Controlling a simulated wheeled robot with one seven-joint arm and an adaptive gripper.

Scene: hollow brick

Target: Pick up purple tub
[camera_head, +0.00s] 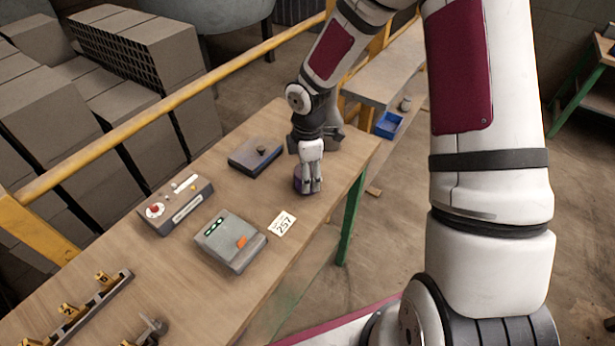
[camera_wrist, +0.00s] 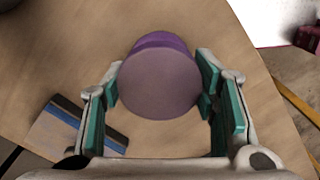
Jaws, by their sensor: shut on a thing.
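The purple tub (camera_head: 299,181) stands near the far right end of the wooden table, partly hidden behind my fingers in the head view. In the wrist view the purple tub (camera_wrist: 160,80) shows a round, greyish-purple top and a brighter purple side. My gripper (camera_head: 311,184) points down over it, with a finger on each side. In the wrist view my gripper (camera_wrist: 158,100) has its teal pads against the tub's two sides, shut on it. I cannot tell for sure whether the tub touches the table.
The wooden table (camera_head: 180,275) holds a dark flat box (camera_head: 256,153), a control box with a red knob (camera_head: 175,205), a grey device (camera_head: 230,240), a card marked 257 (camera_head: 282,224) and a rack with yellow tags (camera_head: 85,305). A yellow rail (camera_head: 150,115) runs behind the table.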

